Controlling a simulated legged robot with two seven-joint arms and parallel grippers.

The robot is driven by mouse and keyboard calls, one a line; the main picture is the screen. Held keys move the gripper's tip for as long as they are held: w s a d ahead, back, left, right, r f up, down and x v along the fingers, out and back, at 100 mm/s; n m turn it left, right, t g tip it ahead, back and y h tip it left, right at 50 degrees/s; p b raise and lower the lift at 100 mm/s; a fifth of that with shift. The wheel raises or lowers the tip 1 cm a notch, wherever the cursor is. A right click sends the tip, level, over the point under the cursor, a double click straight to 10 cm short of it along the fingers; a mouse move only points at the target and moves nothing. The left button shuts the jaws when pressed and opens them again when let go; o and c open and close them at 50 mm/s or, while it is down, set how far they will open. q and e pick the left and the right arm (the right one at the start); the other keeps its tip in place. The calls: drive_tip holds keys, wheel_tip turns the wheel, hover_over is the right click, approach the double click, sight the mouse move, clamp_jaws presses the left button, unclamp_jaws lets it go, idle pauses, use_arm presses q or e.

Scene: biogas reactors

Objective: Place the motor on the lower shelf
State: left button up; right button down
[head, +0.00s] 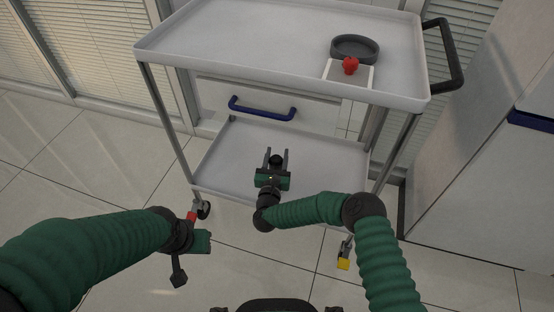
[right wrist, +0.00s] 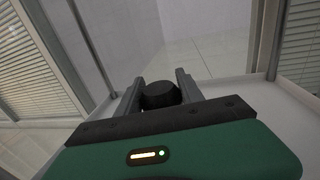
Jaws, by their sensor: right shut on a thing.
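The motor (head: 276,160) is a small dark round thing between the fingers of my right gripper (head: 276,158). In the right wrist view the motor (right wrist: 159,95) sits between the two grey fingers (right wrist: 158,92), which are shut on it. My right gripper is over the lower shelf (head: 225,165) of the white cart, between its two levels. I cannot tell whether the motor touches the shelf. My left gripper (head: 190,262) hangs over the floor at the lower left, in front of the cart; its fingers are not clear enough to tell open from shut.
The upper shelf (head: 240,40) overhangs the lower one and carries a dark round dish (head: 355,48) and a red object (head: 350,66) on a white pad. Thin cart posts (head: 168,125) stand at the corners. A white cabinet (head: 480,190) stands at right. The lower shelf looks otherwise empty.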

drive_tip(key=shift+f, duration=0.15)
drive_tip(key=c, duration=0.7)
unclamp_jaws()
drive_tip(key=shift+c, duration=0.2)
